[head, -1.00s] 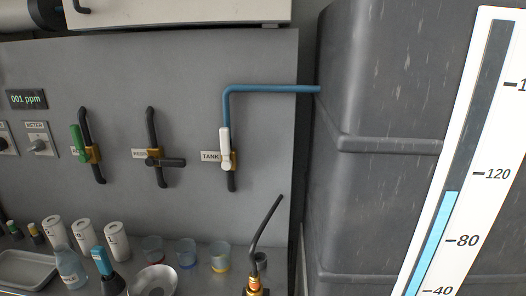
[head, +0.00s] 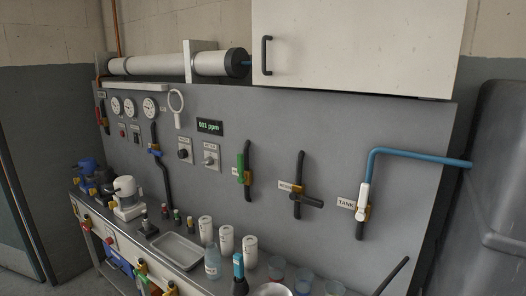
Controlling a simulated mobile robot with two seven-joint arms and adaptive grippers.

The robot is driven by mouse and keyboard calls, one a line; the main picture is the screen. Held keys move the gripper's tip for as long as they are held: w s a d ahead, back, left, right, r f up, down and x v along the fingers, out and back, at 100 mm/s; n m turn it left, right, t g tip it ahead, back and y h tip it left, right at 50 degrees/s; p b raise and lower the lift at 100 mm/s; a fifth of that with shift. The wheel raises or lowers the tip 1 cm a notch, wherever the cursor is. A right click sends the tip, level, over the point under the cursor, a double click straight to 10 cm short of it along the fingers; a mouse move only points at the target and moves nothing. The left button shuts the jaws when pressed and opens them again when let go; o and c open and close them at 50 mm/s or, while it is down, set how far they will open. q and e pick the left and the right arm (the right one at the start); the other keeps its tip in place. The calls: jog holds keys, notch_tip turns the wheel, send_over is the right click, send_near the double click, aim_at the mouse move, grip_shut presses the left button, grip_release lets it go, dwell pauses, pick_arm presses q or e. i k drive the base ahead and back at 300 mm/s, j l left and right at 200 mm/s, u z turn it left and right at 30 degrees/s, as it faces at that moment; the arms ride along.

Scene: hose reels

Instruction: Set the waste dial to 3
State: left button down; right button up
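Two rotary dials sit side by side on the grey panel. The left dial (head: 184,153) has a black knob, and the right dial (head: 211,159) has a light grey knob. Each has a small label plate above it. The label lettering is too small to read surely, so I cannot tell which, if either, is the waste dial. Their number marks and settings are not legible. Neither of my grippers shows in the head view.
A display (head: 210,127) reads 001 ppm. Valves with green (head: 240,167), black (head: 305,199) and white (head: 363,196) handles are to the right. Bottles, white canisters (head: 226,240) and a metal tray (head: 177,250) stand on the bench below. A white cabinet (head: 355,45) overhangs the panel.

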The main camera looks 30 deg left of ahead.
aim_at(182, 153)
jog(key=u, duration=1.65)
